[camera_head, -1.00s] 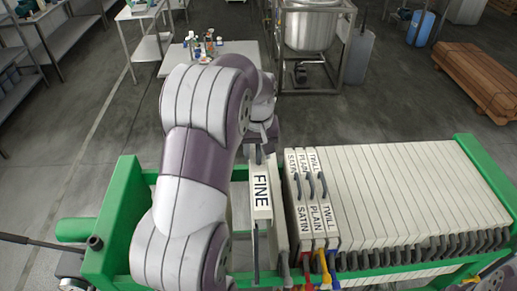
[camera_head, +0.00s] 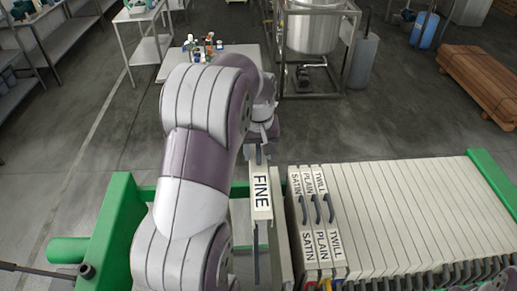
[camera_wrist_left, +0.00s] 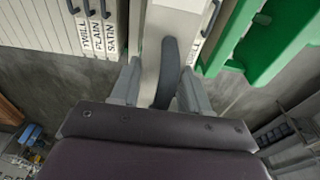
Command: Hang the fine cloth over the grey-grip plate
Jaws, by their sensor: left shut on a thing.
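The fine cloth (camera_head: 261,205), a pale strip with the label FINE, hangs upright in the head view. My left gripper (camera_head: 262,143) is at its top end; its tips are partly hidden by the wrist. In the left wrist view, my left gripper (camera_wrist_left: 160,92) is shut on a dark curved handle (camera_wrist_left: 168,70). A bare pale plate (camera_head: 283,240) stands just right of the fine cloth; its grip colour is not visible. The fine cloth overlaps the gap beside this plate, and I cannot tell whether they touch. My right gripper is out of view.
Plates labelled SATIN, PLAIN and TWILL (camera_head: 318,235) stand to the right, followed by a packed row of pale plates (camera_head: 410,205). A green press frame (camera_head: 118,215) bounds the left. A bottle table (camera_head: 222,58) and steel tank (camera_head: 310,32) stand behind on open floor.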

